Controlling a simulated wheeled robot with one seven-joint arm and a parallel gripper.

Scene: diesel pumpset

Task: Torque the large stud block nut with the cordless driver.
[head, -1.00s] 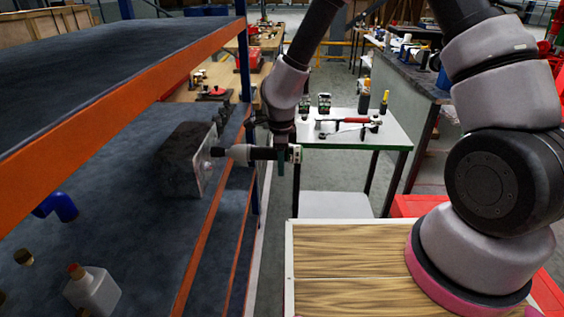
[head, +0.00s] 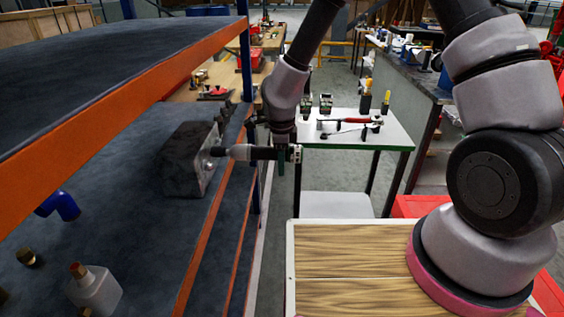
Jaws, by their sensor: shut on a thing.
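The large stud block (head: 186,163) is a grey block on the dark lower shelf at the left, with its stud face turned to the right. The nut (head: 212,152) is small and partly hidden at that face. My gripper (head: 283,156) is shut on the cordless driver (head: 262,153), which lies level and points left. The driver's dark nose (head: 218,151) is at the stud on the block's face. It looks in line with the nut, but I cannot tell whether it is seated on it.
An orange-edged upper shelf (head: 120,95) overhangs the left. A blue pipe elbow (head: 62,206) and a white bottle (head: 93,290) sit nearer on the lower shelf. A white-topped table (head: 345,130) with tools stands behind my gripper.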

